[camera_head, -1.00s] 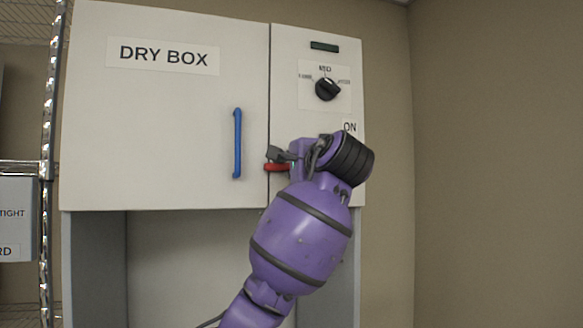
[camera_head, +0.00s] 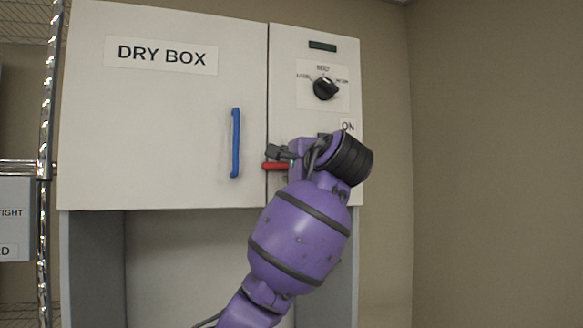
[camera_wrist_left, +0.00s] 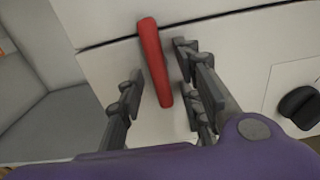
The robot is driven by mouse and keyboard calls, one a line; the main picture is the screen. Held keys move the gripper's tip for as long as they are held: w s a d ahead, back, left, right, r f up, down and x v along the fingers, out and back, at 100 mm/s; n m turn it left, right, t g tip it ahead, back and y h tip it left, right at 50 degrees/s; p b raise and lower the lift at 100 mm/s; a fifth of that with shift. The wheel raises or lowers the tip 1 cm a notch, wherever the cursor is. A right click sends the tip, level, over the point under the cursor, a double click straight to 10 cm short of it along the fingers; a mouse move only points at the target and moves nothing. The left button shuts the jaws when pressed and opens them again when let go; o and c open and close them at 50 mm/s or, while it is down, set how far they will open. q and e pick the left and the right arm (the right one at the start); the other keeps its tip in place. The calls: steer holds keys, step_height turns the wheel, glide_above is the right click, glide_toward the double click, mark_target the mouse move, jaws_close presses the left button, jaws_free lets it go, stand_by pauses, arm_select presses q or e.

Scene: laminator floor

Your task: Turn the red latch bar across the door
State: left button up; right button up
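The red latch bar (camera_head: 276,166) lies roughly level at the seam between the dry box door (camera_head: 180,100) and the control panel, its left end reaching over the door edge. My left gripper (camera_head: 277,152) is at the bar, and its wrist hides the bar's right part. In the left wrist view the red bar (camera_wrist_left: 154,62) stands between the spread fingers of my left gripper (camera_wrist_left: 158,88), with gaps on both sides. The gripper is open around it. My right gripper is in neither view.
A blue vertical handle (camera_head: 235,143) is on the door left of my gripper. A black knob (camera_head: 326,88) sits on the panel above my wrist. A wire shelf (camera_head: 45,165) stands at the left. The space right of the cabinet is clear.

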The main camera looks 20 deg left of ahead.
arm_select(q)
steer(key=v, duration=1.2)
